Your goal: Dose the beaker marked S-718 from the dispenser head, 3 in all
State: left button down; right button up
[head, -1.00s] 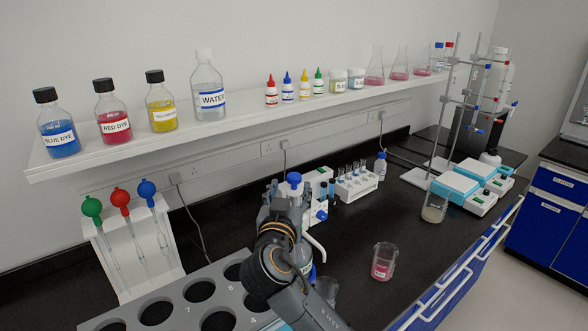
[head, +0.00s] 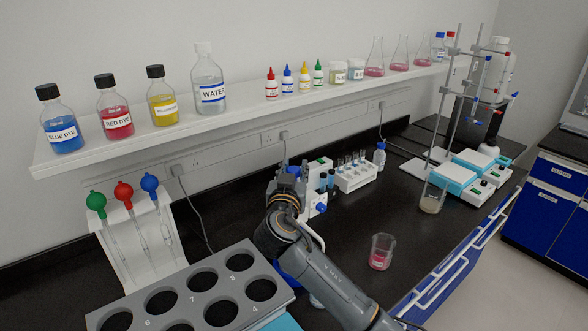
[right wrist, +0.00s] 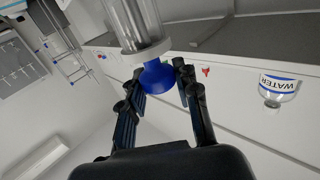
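The dispenser's blue head (right wrist: 166,76) sits on a clear glass cylinder in the right wrist view. It lies between the fingertips of my right gripper (right wrist: 160,80); I cannot tell whether both fingers press on it. My arm hides most of the dispenser's bottle. A beaker (head: 382,252) with pink liquid stands right of my arm; its label is too small to read. Another glass vessel (head: 317,299) is mostly hidden behind my arm. My left gripper is not in view.
A grey rack (head: 160,283) with numbered holes is at the front left, near a white pipette stand (head: 137,240). A test-tube rack (head: 355,178) and a beaker (head: 431,203) with cloudy liquid stand behind. The shelf (head: 250,107) holds bottles. The bench around the pink beaker is clear.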

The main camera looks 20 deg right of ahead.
grip_shut()
jog(key=shift+r, duration=1)
jog(key=o, duration=1)
grip_release()
jog(key=shift+o, duration=0.2)
jog(key=shift+s, duration=0.1)
jog(key=shift+s+a+f, duration=0.1)
jog(key=shift+s+a, duration=0.15)
jog(key=shift+s, duration=0.05)
jog(key=v, duration=1.1)
